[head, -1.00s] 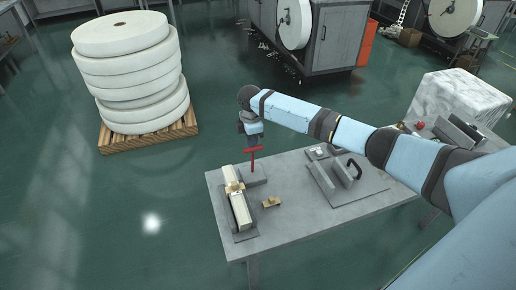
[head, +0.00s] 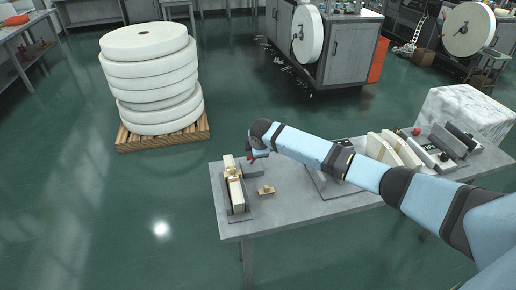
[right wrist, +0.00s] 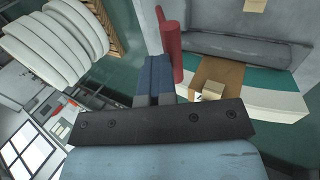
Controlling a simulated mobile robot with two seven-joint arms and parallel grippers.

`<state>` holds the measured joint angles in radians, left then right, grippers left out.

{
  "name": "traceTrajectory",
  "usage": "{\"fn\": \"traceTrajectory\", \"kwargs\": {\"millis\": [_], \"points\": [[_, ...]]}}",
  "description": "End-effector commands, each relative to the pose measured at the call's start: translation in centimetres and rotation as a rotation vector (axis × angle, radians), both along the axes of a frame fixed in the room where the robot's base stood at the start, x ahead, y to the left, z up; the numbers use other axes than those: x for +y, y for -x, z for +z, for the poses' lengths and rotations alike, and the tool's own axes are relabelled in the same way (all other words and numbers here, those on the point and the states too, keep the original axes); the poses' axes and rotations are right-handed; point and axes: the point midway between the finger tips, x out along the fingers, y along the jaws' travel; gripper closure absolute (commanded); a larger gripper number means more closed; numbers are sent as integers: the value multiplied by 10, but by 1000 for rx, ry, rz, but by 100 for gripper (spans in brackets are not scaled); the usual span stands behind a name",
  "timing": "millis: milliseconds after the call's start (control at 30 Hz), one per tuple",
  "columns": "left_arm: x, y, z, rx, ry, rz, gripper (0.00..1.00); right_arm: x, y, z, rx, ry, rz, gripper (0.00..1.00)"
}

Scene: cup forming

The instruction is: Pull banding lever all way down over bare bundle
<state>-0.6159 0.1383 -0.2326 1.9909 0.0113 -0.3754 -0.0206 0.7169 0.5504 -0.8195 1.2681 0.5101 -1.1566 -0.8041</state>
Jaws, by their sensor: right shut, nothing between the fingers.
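The red banding lever (right wrist: 171,48) shows in the right wrist view just beside my fingers; I cannot tell whether they touch. In the head view it is mostly hidden by my right gripper. My right gripper (right wrist: 160,64) is shut and empty, low over the far-left part of the table; it also shows in the head view (head: 257,153). The long cream bundle (head: 237,196) lies in a grey holder (head: 241,217) left of the gripper. A tan piece (right wrist: 218,75) with a small block lies across the bundle. My left gripper is out of view.
A small tan block (head: 266,190) lies on the grey table (head: 290,208) right of the bundle. A grey fixture (head: 325,187) and cream bundles (head: 383,149) are farther right, partly behind my arm. Stacked white rolls (head: 150,75) stand on a pallet beyond.

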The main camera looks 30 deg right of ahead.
Motion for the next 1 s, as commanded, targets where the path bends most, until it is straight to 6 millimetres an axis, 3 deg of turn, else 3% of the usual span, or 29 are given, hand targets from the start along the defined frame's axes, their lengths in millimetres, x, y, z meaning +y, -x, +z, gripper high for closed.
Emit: {"fn": "traceTrajectory", "kwargs": {"millis": [700,1000], "points": [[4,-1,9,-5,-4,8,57,2,8,-12,11,-1,-1,100],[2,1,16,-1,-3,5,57,2,8,-4,12,-1,-2,100]]}}
